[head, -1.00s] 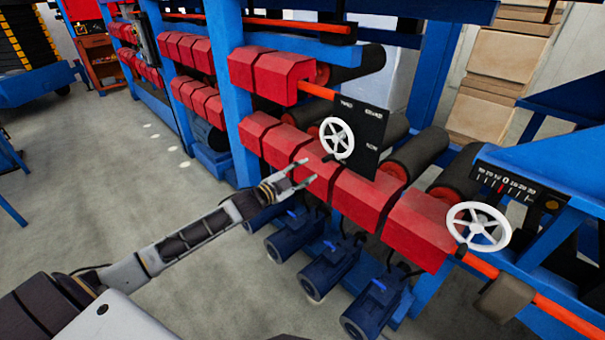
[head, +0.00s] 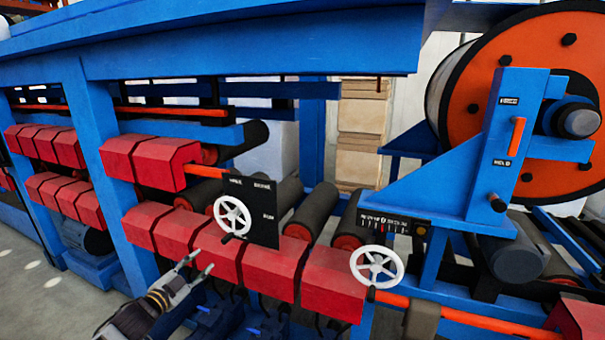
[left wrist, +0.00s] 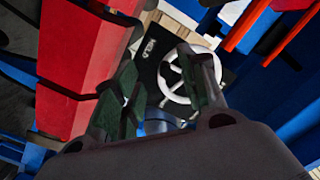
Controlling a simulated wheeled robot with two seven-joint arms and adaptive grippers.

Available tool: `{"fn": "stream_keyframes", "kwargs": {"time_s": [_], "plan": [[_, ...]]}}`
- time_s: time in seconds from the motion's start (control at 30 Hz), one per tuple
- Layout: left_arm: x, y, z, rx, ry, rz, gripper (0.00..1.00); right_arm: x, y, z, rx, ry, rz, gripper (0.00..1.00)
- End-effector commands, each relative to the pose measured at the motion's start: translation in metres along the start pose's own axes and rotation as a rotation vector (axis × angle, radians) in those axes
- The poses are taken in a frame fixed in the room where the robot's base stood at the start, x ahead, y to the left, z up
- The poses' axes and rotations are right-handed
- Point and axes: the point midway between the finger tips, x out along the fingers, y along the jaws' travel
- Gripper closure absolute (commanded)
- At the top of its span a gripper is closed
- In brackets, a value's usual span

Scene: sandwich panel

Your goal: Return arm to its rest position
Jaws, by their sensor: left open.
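My left gripper (head: 199,263) shows at the lower left of the head view, in front of the red housings. Its two fingers are apart with nothing between them. In the left wrist view the open fingers (left wrist: 163,100) frame part of a white handwheel (left wrist: 182,84), which stands beyond them. In the head view that white handwheel (head: 232,216) is mounted on a black panel (head: 262,200), up and to the right of the fingertips, and looks apart from them. My right gripper is in no view.
Red housings (head: 273,263) line the machine close to my left gripper. A second white handwheel (head: 377,267) sits to the right, below a black scale (head: 393,224). A large orange reel (head: 530,70) is at the upper right. Grey floor (head: 40,305) is free at the lower left.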

Motion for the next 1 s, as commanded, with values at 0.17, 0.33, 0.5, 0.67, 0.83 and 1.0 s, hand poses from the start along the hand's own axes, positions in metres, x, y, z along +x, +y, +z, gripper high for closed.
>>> {"fn": "stream_keyframes", "kwargs": {"time_s": [0.17,0.33,0.5,0.67,0.83,1.0], "plan": [[-0.004,-0.003,0.068,-0.004,-0.127,-0.004,0.58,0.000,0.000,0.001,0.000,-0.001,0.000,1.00],[-0.017,-0.004,0.145,-0.011,-0.267,-0.011,0.58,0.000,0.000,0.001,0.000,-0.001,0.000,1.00],[-0.037,0.004,0.218,-0.036,-0.401,-0.018,0.58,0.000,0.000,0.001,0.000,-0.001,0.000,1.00],[-0.064,0.024,0.283,-0.071,-0.525,-0.017,0.58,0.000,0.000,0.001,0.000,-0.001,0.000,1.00],[-0.099,0.057,0.345,-0.114,-0.652,-0.006,0.58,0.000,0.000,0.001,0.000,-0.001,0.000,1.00],[-0.139,0.100,0.397,-0.160,-0.772,0.014,0.58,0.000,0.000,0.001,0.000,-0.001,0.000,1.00]]}}
